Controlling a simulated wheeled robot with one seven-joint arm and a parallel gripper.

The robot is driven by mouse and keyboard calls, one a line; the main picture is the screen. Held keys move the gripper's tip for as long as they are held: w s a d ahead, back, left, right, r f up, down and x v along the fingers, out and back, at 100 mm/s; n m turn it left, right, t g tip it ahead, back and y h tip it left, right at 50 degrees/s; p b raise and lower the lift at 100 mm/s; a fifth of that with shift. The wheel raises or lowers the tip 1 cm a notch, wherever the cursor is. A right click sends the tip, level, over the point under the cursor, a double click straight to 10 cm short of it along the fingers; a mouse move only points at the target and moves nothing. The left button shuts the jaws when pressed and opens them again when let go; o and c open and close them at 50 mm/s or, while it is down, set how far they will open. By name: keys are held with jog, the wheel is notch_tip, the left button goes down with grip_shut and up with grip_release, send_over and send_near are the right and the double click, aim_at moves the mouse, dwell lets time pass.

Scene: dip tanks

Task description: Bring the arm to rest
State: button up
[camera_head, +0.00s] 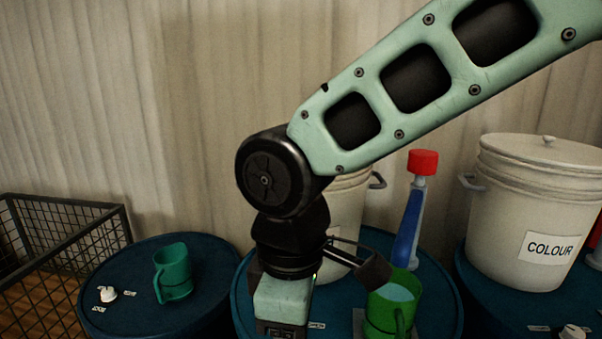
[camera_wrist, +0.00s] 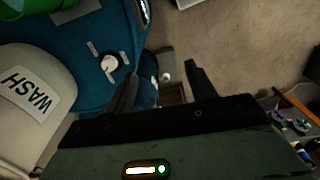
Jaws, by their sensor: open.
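My gripper (camera_wrist: 161,72) shows in the wrist view with its two dark fingers spread apart and nothing between them. Past the fingers are the edge of a blue drum lid (camera_wrist: 85,35) and the floor (camera_wrist: 215,40). In the head view my arm comes in from the upper right and bends down at a dark joint. The gripper's pale green body is at the bottom centre, in front of the middle drum, and its fingertips are not visible there. The arm hides part of a white bucket (camera_head: 346,215) behind it.
A green mug with pale liquid (camera_head: 392,303) and a blue bottle with a red cap (camera_head: 409,228) stand right of my gripper. Another green mug (camera_head: 172,273) is on the left drum. A COLOUR bucket (camera_head: 505,220) stands right, a wire basket (camera_head: 60,265) far left.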

jog(key=s+d+f+m+b, duration=0.1)
jog(key=s+d+f+m, duration=0.2)
jog(key=d, duration=0.4)
jog(key=s+d+f+m+b, duration=0.2)
jog(key=s+d+f+m, duration=0.2)
jog(key=d, duration=0.4)
jog(key=shift+s+m+y, duration=0.2)
jog(key=shift+m+y, duration=0.1)
jog(key=shift+m, duration=0.3)
